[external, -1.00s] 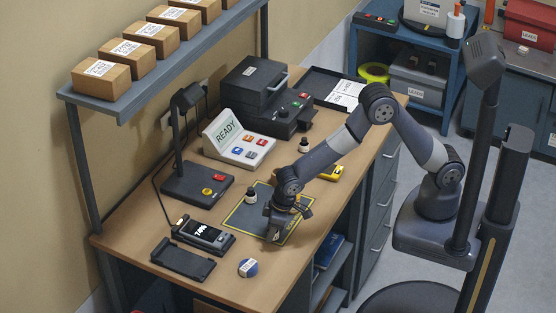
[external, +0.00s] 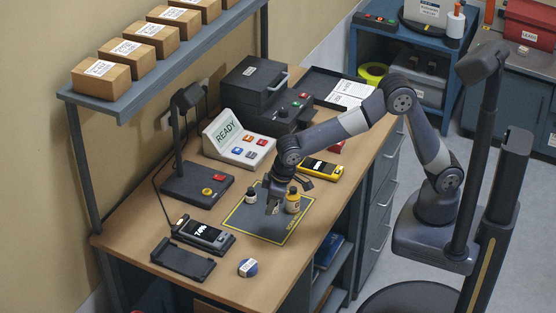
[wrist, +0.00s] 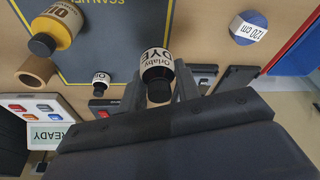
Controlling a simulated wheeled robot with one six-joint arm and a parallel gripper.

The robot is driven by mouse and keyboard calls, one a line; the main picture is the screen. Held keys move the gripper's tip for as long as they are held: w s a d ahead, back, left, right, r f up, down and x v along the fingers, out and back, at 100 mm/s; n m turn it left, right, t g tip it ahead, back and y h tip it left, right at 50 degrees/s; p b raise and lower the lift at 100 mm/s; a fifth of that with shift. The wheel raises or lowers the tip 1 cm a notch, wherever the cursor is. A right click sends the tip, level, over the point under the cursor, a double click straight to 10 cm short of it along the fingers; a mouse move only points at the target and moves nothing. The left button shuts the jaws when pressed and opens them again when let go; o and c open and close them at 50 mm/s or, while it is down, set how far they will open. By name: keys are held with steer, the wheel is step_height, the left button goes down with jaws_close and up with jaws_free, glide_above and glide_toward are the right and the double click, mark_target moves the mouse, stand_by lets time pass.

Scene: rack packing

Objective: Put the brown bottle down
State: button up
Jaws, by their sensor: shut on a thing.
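My gripper (external: 272,207) is over the dark mat (external: 262,232), pointing down. In the wrist view its fingers (wrist: 160,88) are shut on the brown bottle (wrist: 157,62), which has a white "Orlaby DYE" label and a black cap. Only a little of its dark body shows. In the external view the fingers mostly hide it, and I cannot tell whether it touches the mat. A yellow bottle (external: 293,202) stands on the mat just right of my gripper. A small black-capped bottle (external: 250,196) stands to the left, near the mat's wall-side edge.
A yellow handheld device (external: 321,169) lies beyond the mat. The READY console (external: 239,140) and a lamp stand (external: 197,185) are toward the wall. A blue tape (external: 248,267) and a black cradle (external: 180,262) lie at the near end. The mat's front part is clear.

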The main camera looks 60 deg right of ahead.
steer(key=w+d+r+m+b, duration=0.1)
steer(key=w+d+m, duration=0.3)
steer(key=d, duration=1)
step_height(320, 180, up, 2)
steer(key=r+m+h+b, duration=0.1)
steer(key=m+h+b, duration=0.25)
steer(key=m, duration=0.35)
glide_above(338, 148)
steer(key=w+d, duration=0.2)
steer(key=d, duration=0.1)
steer(key=shift+y, duration=0.45)
step_height(338, 148, down, 10)
steer(key=shift+a+r, duration=0.1)
steer(key=shift+a, duration=0.05)
steer(key=shift+f, duration=0.3)
steer(key=o, duration=1)
steer(key=shift+r, duration=0.1)
